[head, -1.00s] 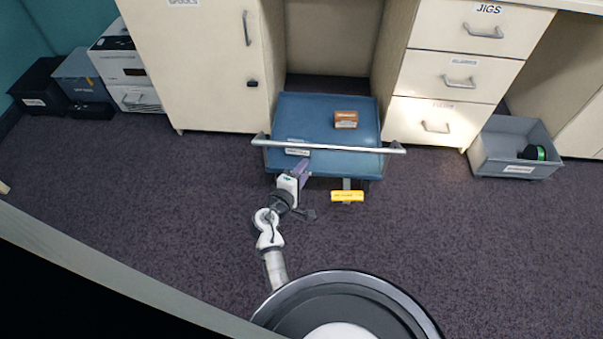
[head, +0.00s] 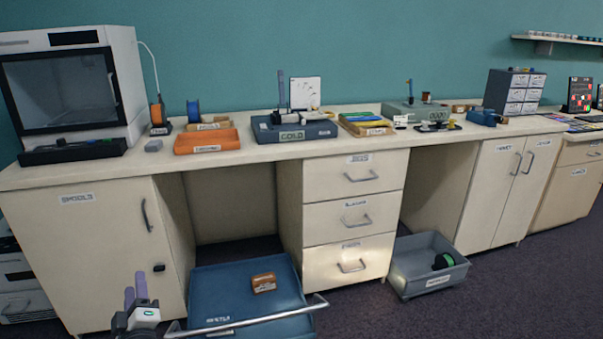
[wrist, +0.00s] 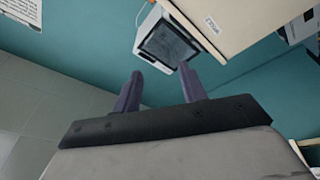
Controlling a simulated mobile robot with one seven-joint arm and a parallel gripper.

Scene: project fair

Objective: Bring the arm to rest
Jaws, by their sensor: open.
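My gripper (head: 136,294) shows at the lower left of the head view, with its two purple fingers pointing up. It is in front of the cabinet marked SPOOLS and left of the blue cart. In the wrist view my gripper (wrist: 160,92) has its two purple fingers spread apart with nothing between them. Beyond the fingers, the wrist view shows the teal wall and a tilted view of the printer-like machine (wrist: 166,45).
The blue cart (head: 215,283) with a metal handle (head: 250,318) holds a brown box (head: 264,283). A grey bin (head: 405,278) with a green-and-black spool stands on the floor. The bench (head: 340,145) carries trays and tools. Carpet between cart and bin is clear.

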